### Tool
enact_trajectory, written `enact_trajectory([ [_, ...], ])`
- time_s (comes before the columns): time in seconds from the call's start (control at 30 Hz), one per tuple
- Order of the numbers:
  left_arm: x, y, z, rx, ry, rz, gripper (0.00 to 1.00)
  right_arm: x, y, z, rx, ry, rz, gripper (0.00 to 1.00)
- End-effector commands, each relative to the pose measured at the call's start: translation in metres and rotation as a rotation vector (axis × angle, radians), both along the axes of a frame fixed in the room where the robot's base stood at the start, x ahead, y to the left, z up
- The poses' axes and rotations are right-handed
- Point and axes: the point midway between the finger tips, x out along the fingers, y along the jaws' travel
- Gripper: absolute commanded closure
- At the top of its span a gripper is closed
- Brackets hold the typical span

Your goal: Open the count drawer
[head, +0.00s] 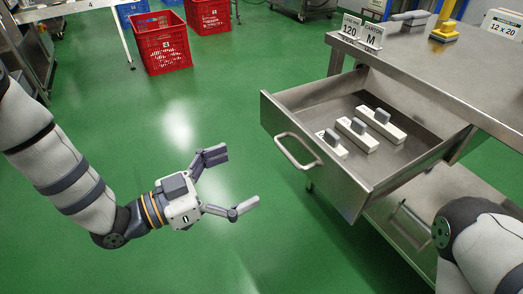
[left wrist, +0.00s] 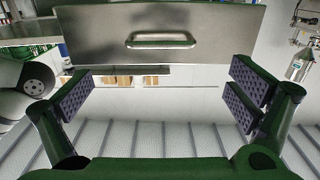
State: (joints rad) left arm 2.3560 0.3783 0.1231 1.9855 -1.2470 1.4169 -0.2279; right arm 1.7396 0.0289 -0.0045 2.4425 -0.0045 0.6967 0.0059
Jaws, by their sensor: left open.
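The count drawer (head: 315,170) stands pulled out from the steel table, with several white blocks with grey grips (head: 357,134) lying inside it. Its bar handle (head: 297,152) is on the front panel. My left gripper (head: 242,181) is open and empty, to the left of the drawer front and apart from the handle. In the left wrist view the drawer front (left wrist: 220,28) and its handle (left wrist: 160,41) show beyond the open fingers (left wrist: 160,98). My right arm shows at the lower right of the head view, but its gripper is out of view.
The steel table (head: 435,70) carries number signs (head: 361,32) and a yellow-based tool (head: 444,33). A lower shelf (head: 450,200) lies under the drawer. Red crates (head: 163,45) stand on the green floor at the back. The floor left of the drawer is clear.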

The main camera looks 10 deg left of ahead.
Motion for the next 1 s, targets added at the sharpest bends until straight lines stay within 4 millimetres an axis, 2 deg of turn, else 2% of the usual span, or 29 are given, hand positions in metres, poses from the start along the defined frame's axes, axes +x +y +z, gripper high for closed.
enact_trajectory([
  [0.2,0.03,-0.043,0.0,-0.002,-0.001,-0.002,0.0,-0.001,0.0,-0.002,0.0,0.005,0.0,0.38],
  [0.4,0.056,-0.077,0.0,-0.002,0.0,0.001,0.0,-0.002,0.0,-0.004,0.0,0.008,0.0,0.38],
  [0.6,0.066,-0.091,0.0,-0.002,0.002,0.003,0.0,-0.003,0.0,-0.005,0.0,0.008,0.0,0.38],
  [0.8,0.066,-0.091,0.0,-0.003,0.002,0.003,0.0,-0.003,0.0,-0.005,0.0,0.008,0.0,0.38],
  [0.83,0.066,-0.091,0.0,-0.003,0.002,0.003,0.02,-0.003,0.0,-0.005,0.0,0.008,0.0,0.38],
  [1.0,0.066,-0.091,0.0,-0.001,0.002,0.003,0.41,-0.003,0.0,-0.005,0.0,0.008,0.0,0.38],
])
